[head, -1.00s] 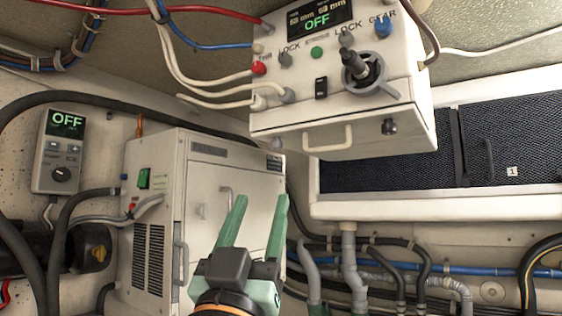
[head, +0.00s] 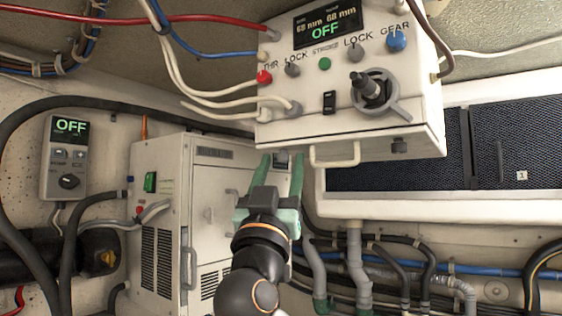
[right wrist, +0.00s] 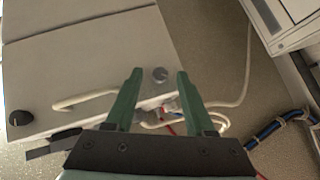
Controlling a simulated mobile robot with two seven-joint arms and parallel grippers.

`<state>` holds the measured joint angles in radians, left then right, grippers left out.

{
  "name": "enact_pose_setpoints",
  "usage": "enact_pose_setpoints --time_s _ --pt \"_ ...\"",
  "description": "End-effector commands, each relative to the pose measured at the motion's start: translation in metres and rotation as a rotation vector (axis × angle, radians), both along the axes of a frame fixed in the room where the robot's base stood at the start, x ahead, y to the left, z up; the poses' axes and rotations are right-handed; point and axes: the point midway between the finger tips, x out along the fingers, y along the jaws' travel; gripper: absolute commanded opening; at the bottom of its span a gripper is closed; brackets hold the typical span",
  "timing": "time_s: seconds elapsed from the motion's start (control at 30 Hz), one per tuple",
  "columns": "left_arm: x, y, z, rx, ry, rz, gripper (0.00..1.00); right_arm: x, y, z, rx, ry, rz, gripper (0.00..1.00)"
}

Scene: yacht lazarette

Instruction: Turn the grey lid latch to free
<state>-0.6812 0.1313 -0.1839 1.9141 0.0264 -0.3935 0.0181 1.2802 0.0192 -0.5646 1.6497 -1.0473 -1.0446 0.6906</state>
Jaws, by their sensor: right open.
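The white control box (head: 350,125) hangs from the ceiling, with a white handle (head: 336,156) on its lid. A small round grey latch (head: 282,157) is at the lid's left end; most of it is hidden by my gripper in the head view. In the right wrist view the grey latch (right wrist: 160,74) shows whole on the lid (right wrist: 90,60), between my fingertips in the picture. My right gripper (head: 281,164) is open, green fingers pointing up just under the latch. I cannot tell whether they touch it. My left gripper is not in view.
A dark knob (head: 400,146) is at the lid's right end. White hoses (head: 215,98) enter the box's left side. A white cabinet (head: 205,165) stands behind my gripper, with a wall unit reading OFF (head: 65,157) at the left. Dark mesh panels (head: 510,145) are at the right.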

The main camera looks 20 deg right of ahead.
Motion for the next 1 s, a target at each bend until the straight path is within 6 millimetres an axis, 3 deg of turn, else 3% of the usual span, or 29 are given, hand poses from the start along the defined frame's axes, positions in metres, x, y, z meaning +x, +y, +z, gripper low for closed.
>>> enact_pose_setpoints --time_s 0.2,0.7,1.0 --pt "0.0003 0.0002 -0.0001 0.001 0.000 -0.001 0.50 0.0002 -0.0001 -0.0001 0.000 0.000 0.000 0.54" --pt "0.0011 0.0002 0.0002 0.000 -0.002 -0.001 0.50 0.0000 0.0002 -0.0003 -0.001 0.000 -0.001 0.00" --pt "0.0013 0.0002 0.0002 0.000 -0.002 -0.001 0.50 0.0000 0.0004 -0.0004 -0.001 0.001 0.000 0.00"
